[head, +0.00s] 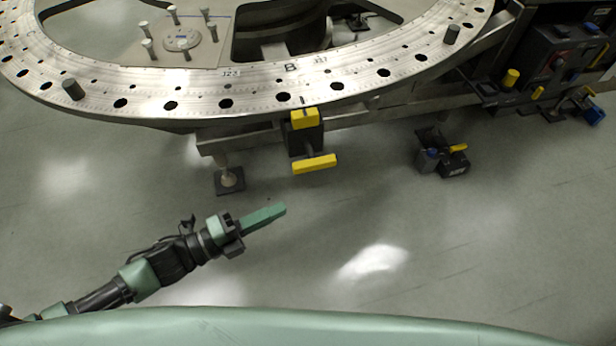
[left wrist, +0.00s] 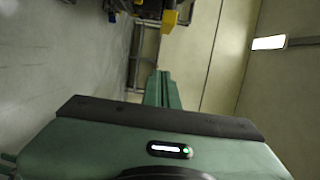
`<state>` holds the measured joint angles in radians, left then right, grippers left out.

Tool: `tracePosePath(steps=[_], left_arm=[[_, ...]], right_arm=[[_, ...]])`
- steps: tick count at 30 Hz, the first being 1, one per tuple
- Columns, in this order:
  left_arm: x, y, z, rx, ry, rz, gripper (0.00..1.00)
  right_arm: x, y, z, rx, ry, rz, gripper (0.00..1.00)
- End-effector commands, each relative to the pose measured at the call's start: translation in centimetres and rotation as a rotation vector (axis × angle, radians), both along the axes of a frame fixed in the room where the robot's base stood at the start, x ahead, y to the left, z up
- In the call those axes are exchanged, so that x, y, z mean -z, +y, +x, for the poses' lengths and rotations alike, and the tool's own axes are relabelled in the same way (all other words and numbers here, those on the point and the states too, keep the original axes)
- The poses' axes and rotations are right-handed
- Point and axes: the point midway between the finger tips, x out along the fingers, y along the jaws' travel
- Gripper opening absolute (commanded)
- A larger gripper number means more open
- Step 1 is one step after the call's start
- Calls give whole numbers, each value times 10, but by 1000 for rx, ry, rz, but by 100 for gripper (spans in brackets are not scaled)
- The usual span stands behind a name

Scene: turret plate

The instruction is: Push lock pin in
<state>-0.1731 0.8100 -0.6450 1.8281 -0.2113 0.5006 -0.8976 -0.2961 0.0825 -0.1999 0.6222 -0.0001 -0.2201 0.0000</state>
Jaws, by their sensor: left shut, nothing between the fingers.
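A black lock housing with a yellow block (head: 305,119) on top is fixed at the front edge of the ring plate (head: 250,92), near the letter B. A yellow crossbar handle (head: 314,164) sticks out from its front, apparently the lock pin's handle. The pin's shaft is hidden. My left gripper (head: 284,209) is shut and empty, in front of the handle, lower and left of it in the head view, and apart from it. In the left wrist view, its green fingers (left wrist: 160,89) lie together, and a yellow part (left wrist: 170,21) shows beyond them. My right gripper is out of view.
A levelling foot (head: 230,181) stands on the floor left of the housing. A black device with a yellow lever (head: 457,149) lies to the right. Dark equipment with yellow knobs (head: 511,78) is at the far right. The floor before the handle is clear.

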Motion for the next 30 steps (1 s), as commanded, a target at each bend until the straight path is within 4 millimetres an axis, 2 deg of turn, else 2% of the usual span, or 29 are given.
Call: tracePosePath(steps=[5,15,21,30], left_arm=[[-3,-23,15,0,-3,-4,0],[-3,-85,53,1,-2,-3,0],[0,-72,80,-1,0,1,0],[0,-68,89,0,0,-1,0]], right_arm=[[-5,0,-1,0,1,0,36],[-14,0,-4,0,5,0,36],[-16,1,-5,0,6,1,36],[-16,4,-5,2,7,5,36]])
